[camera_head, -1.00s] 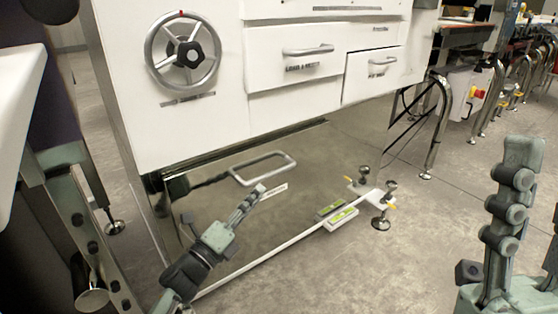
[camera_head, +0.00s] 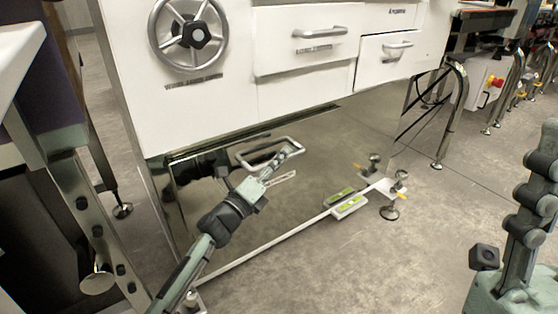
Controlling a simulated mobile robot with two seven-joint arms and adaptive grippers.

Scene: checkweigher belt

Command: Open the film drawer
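The lower front of the white machine is a large reflective metal panel (camera_head: 335,165) with a silver bar handle (camera_head: 240,156) near its top. It looks closed. A small label beneath the handle is too small to read, so I cannot confirm that this is the film drawer. My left gripper (camera_head: 291,153) reaches up from below, its slim fingers at the right part of this handle. I cannot tell whether they touch it or how far apart they are. Part of my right gripper (camera_head: 535,190) stands at the right edge, away from the machine; its other side is cut off.
Above are two white drawers with handles, a left one (camera_head: 308,46) and a right one (camera_head: 385,60), and a handwheel (camera_head: 188,34). A green-and-white item (camera_head: 348,204) and a levelling foot (camera_head: 389,212) are low at the right. The floor in front is clear.

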